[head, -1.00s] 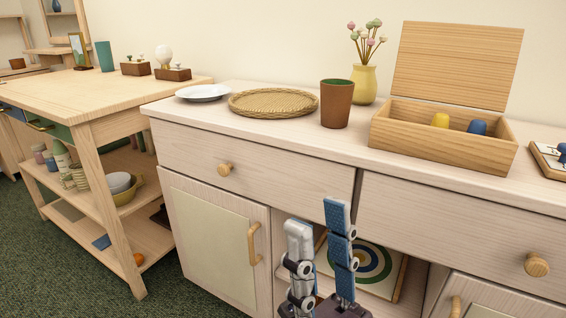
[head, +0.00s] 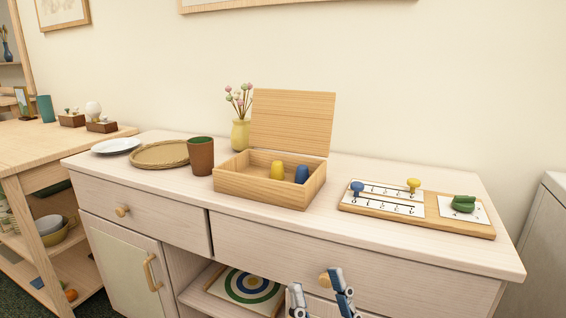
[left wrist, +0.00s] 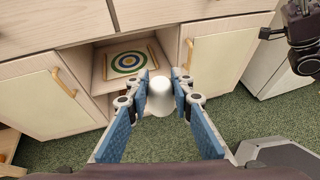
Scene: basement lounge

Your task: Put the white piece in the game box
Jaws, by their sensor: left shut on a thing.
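The white piece (left wrist: 160,93) is a smooth, round-topped piece between the blue-padded fingers of my left gripper (left wrist: 160,82), which is shut on it.
Left of the box stand a brown cup (head: 200,157), a yellow flower vase (head: 240,134), a woven tray (head: 160,155) and a white plate (head: 115,146). A wooden board with pegs (head: 430,213) lies to the right. The top is clear between box and board.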

